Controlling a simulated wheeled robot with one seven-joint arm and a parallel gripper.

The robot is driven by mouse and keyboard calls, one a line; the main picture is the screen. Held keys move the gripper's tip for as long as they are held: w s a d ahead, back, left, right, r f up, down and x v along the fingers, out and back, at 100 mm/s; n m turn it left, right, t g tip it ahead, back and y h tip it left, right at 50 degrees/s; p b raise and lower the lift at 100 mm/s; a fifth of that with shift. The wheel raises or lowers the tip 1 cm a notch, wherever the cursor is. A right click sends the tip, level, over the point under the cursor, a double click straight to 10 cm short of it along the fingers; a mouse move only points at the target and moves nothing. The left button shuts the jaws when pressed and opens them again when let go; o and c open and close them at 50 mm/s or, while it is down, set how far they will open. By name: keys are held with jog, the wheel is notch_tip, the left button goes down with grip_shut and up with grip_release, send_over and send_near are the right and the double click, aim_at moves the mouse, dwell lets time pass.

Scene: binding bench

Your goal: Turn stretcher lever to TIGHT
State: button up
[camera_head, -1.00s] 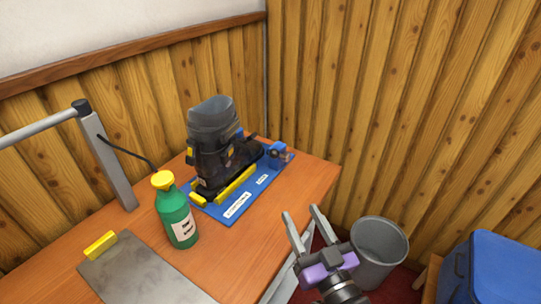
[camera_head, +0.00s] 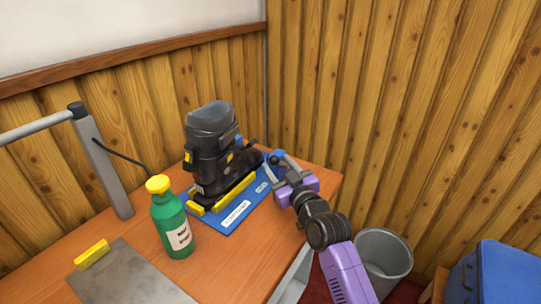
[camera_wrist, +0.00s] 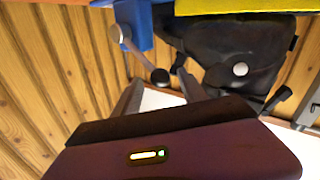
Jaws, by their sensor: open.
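The stretcher lever is a grey arm (camera_wrist: 131,52) with a black ball knob (camera_wrist: 160,76), pivoted on a blue block (camera_wrist: 136,18) in the wrist view. A black ski boot (camera_head: 212,150) stands upright on the stretcher's blue base plate (camera_head: 238,213), also visible in the wrist view (camera_wrist: 235,55). My gripper (camera_head: 277,164) is open at the right end of the base plate, its fingers at the block and partly hiding it. In the wrist view the knob appears between my open fingertips (camera_wrist: 160,92); I cannot tell whether they touch it. The label text is too small to read.
A green bottle with a yellow cap (camera_head: 173,225) stands left of the base plate. A grey metal plate with a yellow handle (camera_head: 125,280) lies at the front left. A lamp post (camera_head: 108,165) stands behind it. Wood-panelled walls close in behind. A bin (camera_head: 385,255) and blue box (camera_head: 500,272) are right.

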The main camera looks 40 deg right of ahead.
jog(key=x, duration=0.5)
jog(key=shift+w+p, duration=0.3)
jog(key=shift+w, duration=0.05)
grip_shut()
dwell(1.2)
